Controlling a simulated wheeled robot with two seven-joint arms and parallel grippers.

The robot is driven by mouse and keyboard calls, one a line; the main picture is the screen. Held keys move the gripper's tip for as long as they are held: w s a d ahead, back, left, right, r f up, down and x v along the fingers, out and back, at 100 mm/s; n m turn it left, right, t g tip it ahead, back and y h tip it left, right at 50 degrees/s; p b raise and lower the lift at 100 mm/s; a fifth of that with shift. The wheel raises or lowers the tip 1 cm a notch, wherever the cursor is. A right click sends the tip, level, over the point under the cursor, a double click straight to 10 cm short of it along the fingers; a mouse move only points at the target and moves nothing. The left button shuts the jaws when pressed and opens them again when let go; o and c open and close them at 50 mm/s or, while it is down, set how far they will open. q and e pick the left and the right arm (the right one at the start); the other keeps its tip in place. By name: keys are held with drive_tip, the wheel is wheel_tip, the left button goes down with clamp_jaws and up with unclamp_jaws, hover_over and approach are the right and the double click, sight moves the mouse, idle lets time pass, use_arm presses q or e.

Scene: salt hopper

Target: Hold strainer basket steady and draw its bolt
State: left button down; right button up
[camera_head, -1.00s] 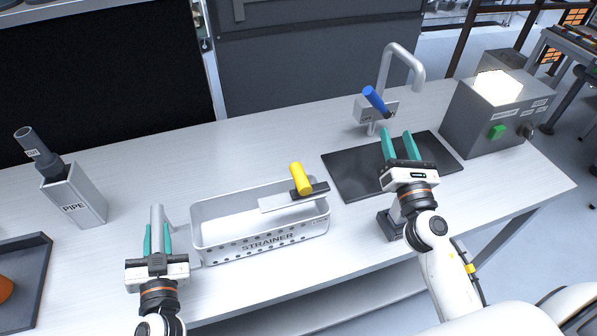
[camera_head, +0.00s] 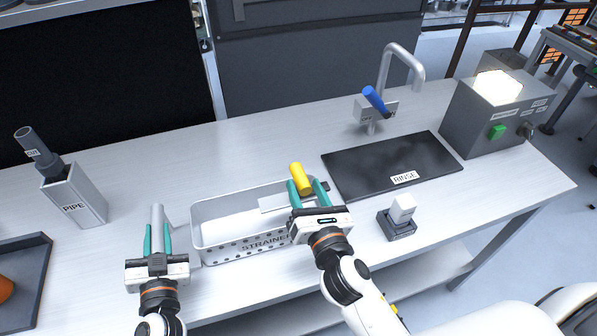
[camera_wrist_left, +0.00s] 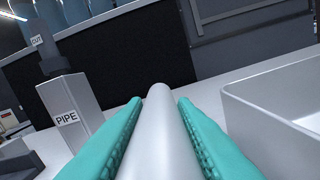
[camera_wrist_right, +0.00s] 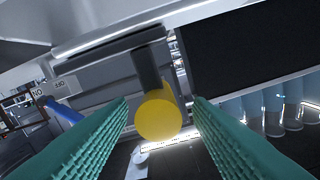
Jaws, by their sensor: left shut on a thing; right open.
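The strainer basket (camera_head: 210,246) is a white perforated tray on the worktop. It also shows at the right of the left wrist view (camera_wrist_left: 290,115). A bolt with a yellow handle (camera_head: 300,178) sits at its right end; a flat pale plate (camera_head: 275,203) lies inside. My left gripper (camera_head: 158,238) is shut on the basket's grey round handle (camera_head: 157,218), which runs between its fingers in the left wrist view (camera_wrist_left: 160,130). My right gripper (camera_head: 308,190) is open, its teal fingers either side of the yellow handle, which also shows between them in the right wrist view (camera_wrist_right: 158,117). Contact is not visible.
A black rinse mat (camera_head: 390,165) and a blue-handled tap (camera_head: 375,100) are behind right. A small dark block with a white top (camera_head: 400,218) stands right of my right gripper. A grey box (camera_head: 490,115) is far right. The pipe holder (camera_head: 75,197) is at left.

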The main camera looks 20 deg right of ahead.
sight(297, 174)
drive_tip(key=w, duration=0.5)
drive_tip(key=shift+w, duration=0.1)
clamp_jaws()
drive_tip(key=shift+a, duration=0.1)
